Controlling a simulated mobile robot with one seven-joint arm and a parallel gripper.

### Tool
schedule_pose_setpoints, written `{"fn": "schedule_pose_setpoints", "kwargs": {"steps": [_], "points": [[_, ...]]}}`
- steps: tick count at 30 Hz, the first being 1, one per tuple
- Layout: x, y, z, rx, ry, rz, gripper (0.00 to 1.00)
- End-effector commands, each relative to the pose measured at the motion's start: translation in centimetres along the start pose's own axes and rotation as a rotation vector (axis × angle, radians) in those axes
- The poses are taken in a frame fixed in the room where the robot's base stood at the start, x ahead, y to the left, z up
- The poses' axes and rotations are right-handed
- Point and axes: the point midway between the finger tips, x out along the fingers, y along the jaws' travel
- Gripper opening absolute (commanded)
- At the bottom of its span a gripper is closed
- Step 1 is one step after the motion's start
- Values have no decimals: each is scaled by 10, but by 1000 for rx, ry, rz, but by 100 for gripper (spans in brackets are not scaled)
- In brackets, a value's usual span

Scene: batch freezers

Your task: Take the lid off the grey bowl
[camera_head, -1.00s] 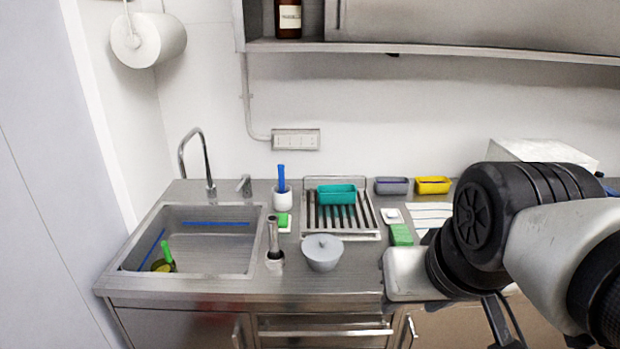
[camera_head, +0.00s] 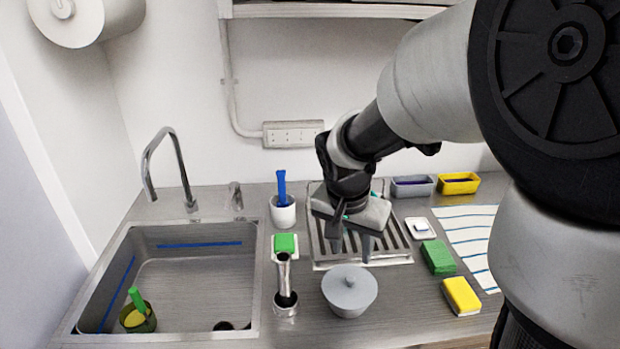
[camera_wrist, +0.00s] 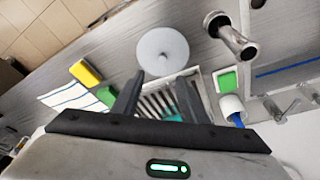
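The grey bowl (camera_head: 350,303) stands on the steel counter in front of the drying rack. Its round grey lid (camera_head: 348,286) with a small knob sits on top of it. In the wrist view the lid (camera_wrist: 162,52) is seen from above and hides the bowl. My gripper (camera_head: 352,252) is above the rack, behind the bowl, with its fingers pointing down. Its two fingertips (camera_wrist: 150,88) are apart with nothing between them, and they are clear of the lid.
Right of the bowl lie a green sponge (camera_head: 438,257) and a yellow sponge (camera_head: 461,296). A white cup (camera_head: 283,211) holds a blue-handled brush. The drying rack (camera_head: 400,252) is behind.

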Motion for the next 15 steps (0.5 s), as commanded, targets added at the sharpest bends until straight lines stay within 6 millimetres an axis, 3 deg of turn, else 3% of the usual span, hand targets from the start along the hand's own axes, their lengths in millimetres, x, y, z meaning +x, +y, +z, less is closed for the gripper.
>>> {"fn": "schedule_pose_setpoints", "kwargs": {"steps": [6,15], "points": [[45,1,1,0,-3,3,40],[68,-1,2,-2,-1,1,40]]}}
